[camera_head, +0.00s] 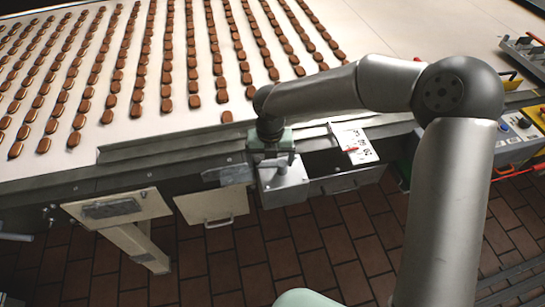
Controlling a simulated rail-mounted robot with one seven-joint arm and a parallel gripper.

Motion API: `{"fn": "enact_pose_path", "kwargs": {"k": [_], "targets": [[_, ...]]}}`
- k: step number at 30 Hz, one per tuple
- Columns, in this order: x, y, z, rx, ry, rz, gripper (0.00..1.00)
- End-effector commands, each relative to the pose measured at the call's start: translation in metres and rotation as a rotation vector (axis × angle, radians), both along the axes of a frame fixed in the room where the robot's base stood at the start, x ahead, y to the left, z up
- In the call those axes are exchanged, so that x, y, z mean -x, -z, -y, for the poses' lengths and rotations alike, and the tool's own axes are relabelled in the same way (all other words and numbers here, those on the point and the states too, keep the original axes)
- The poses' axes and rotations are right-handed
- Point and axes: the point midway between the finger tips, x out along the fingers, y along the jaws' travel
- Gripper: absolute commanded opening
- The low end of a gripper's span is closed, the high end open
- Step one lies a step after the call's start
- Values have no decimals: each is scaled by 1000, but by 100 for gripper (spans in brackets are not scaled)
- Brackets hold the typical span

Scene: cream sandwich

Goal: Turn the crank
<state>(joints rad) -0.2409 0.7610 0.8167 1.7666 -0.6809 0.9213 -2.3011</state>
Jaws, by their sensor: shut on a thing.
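A grey metal crank housing (284,188) is fixed at the front edge of the conveyor table, at the middle of the head view. A small crank part (283,168) shows on top of it. My gripper (270,153) reaches down from above right and is shut on the crank, just behind the housing. The fingertips and the gripped part of the crank are mostly hidden by the gripper body, so the crank's angle is hard to tell.
Rows of brown cream sandwiches lie on the pale conveyor (180,105) behind. Hinged panels (206,207) hang below the edge. A control box (520,128) stands at far right.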

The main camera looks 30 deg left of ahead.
Motion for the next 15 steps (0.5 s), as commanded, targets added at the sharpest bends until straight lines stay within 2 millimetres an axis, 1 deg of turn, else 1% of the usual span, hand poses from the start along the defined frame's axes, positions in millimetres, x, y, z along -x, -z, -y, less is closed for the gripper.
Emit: {"fn": "enact_pose_path", "kwargs": {"k": [1, 4, 5, 6, 12, 15], "targets": [[-2, 2, 5, 13, 6, -2, 49], [-2, 2, 5, 13, 7, -1, 49], [-2, 2, 5, 13, 7, -1, 96], [-2, 2, 5, 12, 7, -1, 100], [-2, 1, 3, 8, 6, 1, 100], [-2, -4, 2, 4, 6, 2, 100]]}}
